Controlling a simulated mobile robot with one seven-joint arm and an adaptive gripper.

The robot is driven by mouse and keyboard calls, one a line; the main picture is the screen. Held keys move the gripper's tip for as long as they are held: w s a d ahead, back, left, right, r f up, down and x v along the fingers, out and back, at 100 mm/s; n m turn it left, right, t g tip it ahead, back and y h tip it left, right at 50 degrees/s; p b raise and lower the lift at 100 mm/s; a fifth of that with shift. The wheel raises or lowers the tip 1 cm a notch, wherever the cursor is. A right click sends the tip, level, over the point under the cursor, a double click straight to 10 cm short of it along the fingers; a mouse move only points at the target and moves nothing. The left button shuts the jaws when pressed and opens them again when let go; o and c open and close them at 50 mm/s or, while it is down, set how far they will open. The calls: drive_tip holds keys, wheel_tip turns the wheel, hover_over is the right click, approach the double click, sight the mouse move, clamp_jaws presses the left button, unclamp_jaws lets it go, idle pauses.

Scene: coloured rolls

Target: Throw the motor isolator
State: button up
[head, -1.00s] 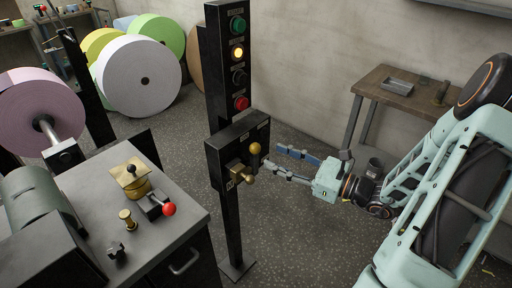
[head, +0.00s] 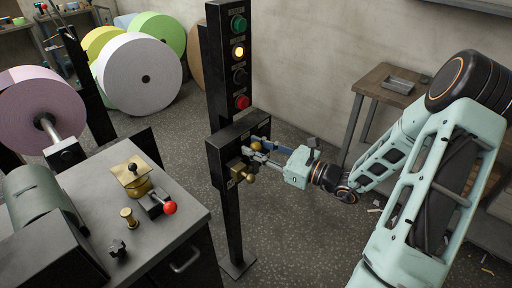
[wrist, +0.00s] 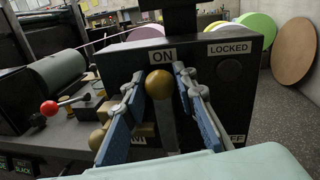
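The isolator is a dark box (head: 218,150) on a black post, and it also shows in the wrist view (wrist: 205,75). Its upper lever has a brass ball knob (wrist: 159,84) on a grey shaft (wrist: 166,125), just below the ON label (wrist: 163,54). My gripper (wrist: 158,74) is open, with one blue-padded finger on each side of the knob and shaft. Narrow gaps show beside the knob. In the head view my gripper (head: 259,152) is at the box front and partly hides this knob. A second brass knob (head: 249,178) sits lower left on the box.
A LOCKED label (wrist: 229,48) is at the box's upper right. The post above carries several buttons and a lit yellow lamp (head: 238,53). A grey cabinet (head: 155,235) with a red-knobbed lever (head: 169,208) stands left. A wooden table (head: 385,82) is behind my arm.

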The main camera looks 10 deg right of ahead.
clamp_jaws()
drive_tip(key=shift+w+d, duration=0.1)
drive_tip(key=m+p, duration=0.1)
drive_tip(key=w+d+m+p, duration=0.1)
drive_tip(key=shift+d+m, duration=0.3)
drive_tip(key=shift+m, duration=0.1)
drive_tip(key=w+d+f+m+t, duration=0.1)
drive_tip(key=w+d+f+m, duration=0.1)
drive_tip(key=m, duration=0.6)
drive_tip(key=w+d+f+m+t+h+p, duration=0.1)
drive_tip(key=w+d+f+m+t, duration=0.1)
drive_tip(key=d+f+m, duration=0.2)
drive_tip(key=shift+w+f+m, duration=0.2)
drive_tip(key=shift+f+m, duration=1.6)
drive_tip(key=shift+m, duration=0.8)
drive_tip(key=shift+f, duration=0.1)
